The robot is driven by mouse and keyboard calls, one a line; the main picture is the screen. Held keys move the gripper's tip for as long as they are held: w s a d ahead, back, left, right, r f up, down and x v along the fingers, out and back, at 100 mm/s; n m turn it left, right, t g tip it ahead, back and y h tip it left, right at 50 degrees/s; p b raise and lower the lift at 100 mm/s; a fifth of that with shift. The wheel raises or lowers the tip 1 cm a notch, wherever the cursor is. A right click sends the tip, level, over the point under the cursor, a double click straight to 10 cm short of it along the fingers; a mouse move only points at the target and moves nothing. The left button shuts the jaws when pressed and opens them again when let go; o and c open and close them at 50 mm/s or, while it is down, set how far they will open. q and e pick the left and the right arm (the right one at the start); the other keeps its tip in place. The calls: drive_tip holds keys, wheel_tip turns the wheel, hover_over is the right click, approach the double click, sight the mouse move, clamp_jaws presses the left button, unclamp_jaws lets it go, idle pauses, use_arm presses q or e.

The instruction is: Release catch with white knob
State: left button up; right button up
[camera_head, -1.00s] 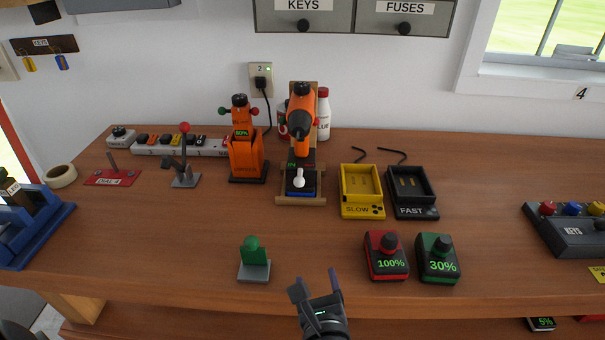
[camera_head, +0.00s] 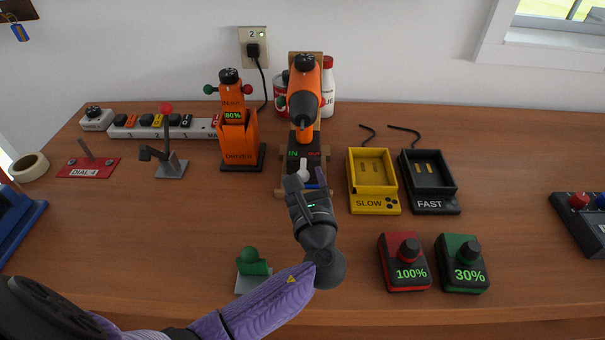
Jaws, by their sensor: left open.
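The white knob (camera_head: 303,168) sits on the dark base of a wooden stand (camera_head: 284,188) that holds an orange drill (camera_head: 307,84). Green "IN" and red "OUT" labels show on the base beside the knob. My left gripper (camera_head: 306,182) is open just in front of the knob, with its fingers pointing at it. The fingers hide part of the base's front, and I cannot tell whether they touch the knob. My right gripper is not in view.
An orange driver (camera_head: 238,135) stands in a holder to the left. Yellow SLOW (camera_head: 372,199) and black FAST (camera_head: 430,205) chargers lie to the right.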

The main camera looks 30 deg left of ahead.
use_arm(q)
drive_tip(key=shift+x, duration=0.8)
clamp_jaws()
idle(0.8)
